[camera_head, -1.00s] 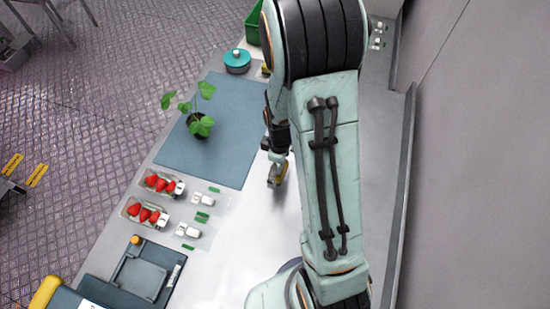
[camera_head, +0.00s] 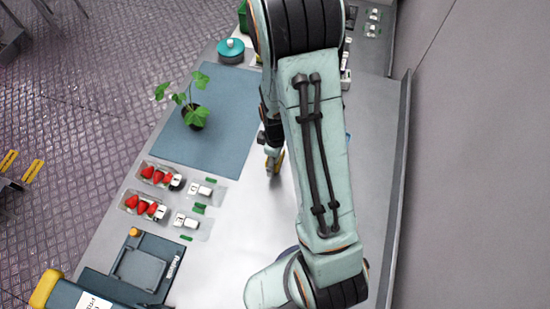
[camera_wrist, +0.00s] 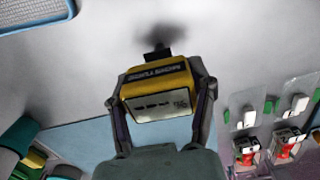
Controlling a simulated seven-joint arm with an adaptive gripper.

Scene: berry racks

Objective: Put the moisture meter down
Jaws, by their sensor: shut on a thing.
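The moisture meter (camera_wrist: 157,92) is a yellow and black block with a pale label face and dark lettering. In the wrist view it sits between the two fingers of my gripper (camera_wrist: 160,100), which is shut on it. A dark shadow lies on the pale bench just beyond its far end; I cannot tell whether it touches the bench. In the head view my gripper (camera_head: 272,163) is low over the bench, just right of the blue-grey mat, and only a bit of the yellow meter (camera_head: 279,160) shows. My arm hides part of the area.
A potted plant (camera_head: 195,115) stands on the blue-grey mat (camera_head: 222,140). Strawberry punnets (camera_head: 145,206) and small clear packs (camera_head: 187,222) lie at the mat's near end. A teal round container (camera_head: 231,48) is at the far end. Bare bench (camera_head: 245,235) lies nearer than my gripper.

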